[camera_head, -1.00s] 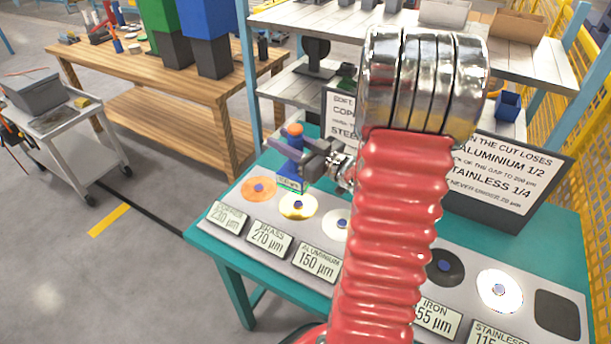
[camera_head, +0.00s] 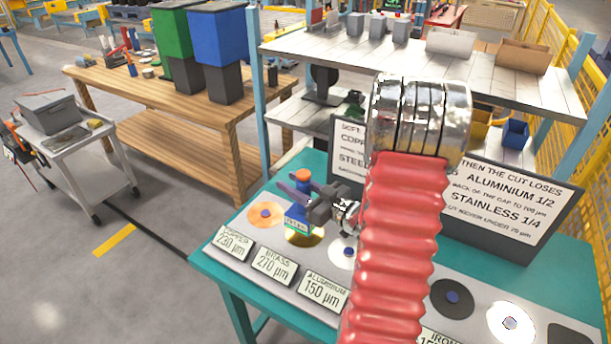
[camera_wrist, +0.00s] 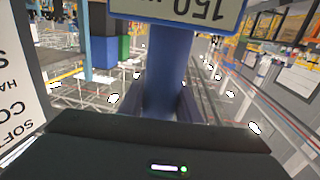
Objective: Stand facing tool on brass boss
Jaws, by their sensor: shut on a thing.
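The facing tool (camera_head: 297,219) is blue with an orange top and a wider base. My gripper (camera_head: 298,191) is shut on its shaft and holds it upright. In the wrist view, the tool (camera_wrist: 166,70) stands between the fingers, and its label reads 150 µm upside down. The tool's base is over the brass disc (camera_head: 305,240), behind the 270 µm brass plate (camera_head: 273,265). The base hides the boss at the disc's centre. I cannot tell whether the base touches it.
The copper disc (camera_head: 266,214) lies left of the tool, the aluminium disc (camera_head: 348,251) right. A sign (camera_head: 347,146) stands close behind, another sign (camera_head: 505,195) at right. A shelf rack (camera_head: 420,62) stands behind the teal table (camera_head: 205,262). My red arm hides the table's middle.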

